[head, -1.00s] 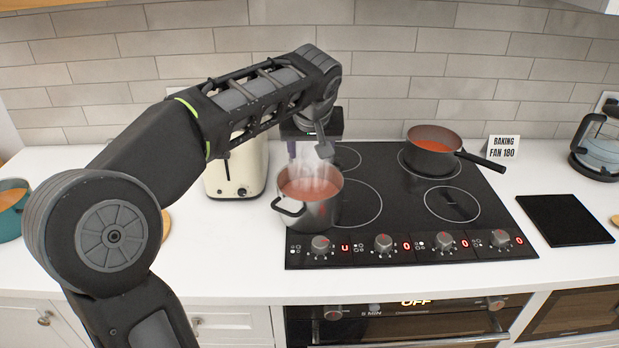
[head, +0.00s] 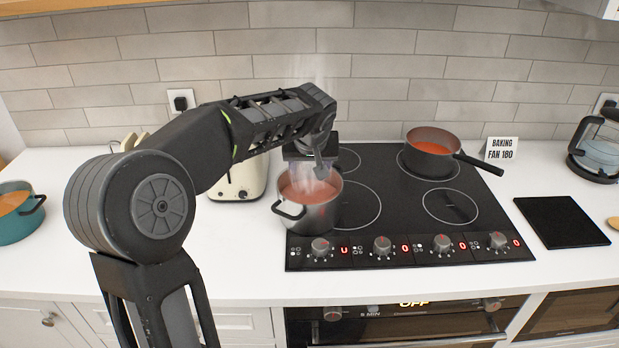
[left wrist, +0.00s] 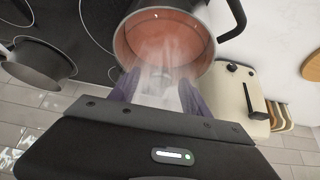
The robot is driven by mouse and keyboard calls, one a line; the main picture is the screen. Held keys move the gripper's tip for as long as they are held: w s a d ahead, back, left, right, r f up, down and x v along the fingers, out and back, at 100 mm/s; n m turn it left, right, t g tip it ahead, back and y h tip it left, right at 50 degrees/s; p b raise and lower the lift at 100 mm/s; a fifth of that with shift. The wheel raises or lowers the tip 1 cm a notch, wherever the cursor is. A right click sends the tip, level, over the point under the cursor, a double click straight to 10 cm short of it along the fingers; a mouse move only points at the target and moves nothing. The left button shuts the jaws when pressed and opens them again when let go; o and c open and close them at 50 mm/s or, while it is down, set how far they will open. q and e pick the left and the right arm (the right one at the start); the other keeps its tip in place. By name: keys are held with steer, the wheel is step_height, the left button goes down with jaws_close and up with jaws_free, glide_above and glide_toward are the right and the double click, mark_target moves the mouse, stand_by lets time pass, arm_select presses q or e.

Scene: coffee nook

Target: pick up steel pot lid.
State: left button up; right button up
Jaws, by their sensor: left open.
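No steel pot lid can be made out in either view. A steel pot (head: 312,217) of red soup stands uncovered and steaming at the front left of the hob; it also shows in the left wrist view (left wrist: 213,50). My left gripper (head: 309,171) is above this pot, pointing down, open, with nothing visible between its fingers. In the left wrist view its purple fingers (left wrist: 158,92) reach towards the pot's rim, partly blurred by steam. My right gripper is out of view.
A cream toaster (head: 240,180) stands left of the pot. A dark saucepan (head: 432,160) of red soup is on the back right of the hob (head: 400,205). A teal pot (head: 20,222) is at the far left. A black mat (head: 560,220) lies at right. The left counter is mostly clear.

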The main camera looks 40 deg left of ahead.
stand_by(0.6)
arm_select(q)
jaws_close()
stand_by(0.4)
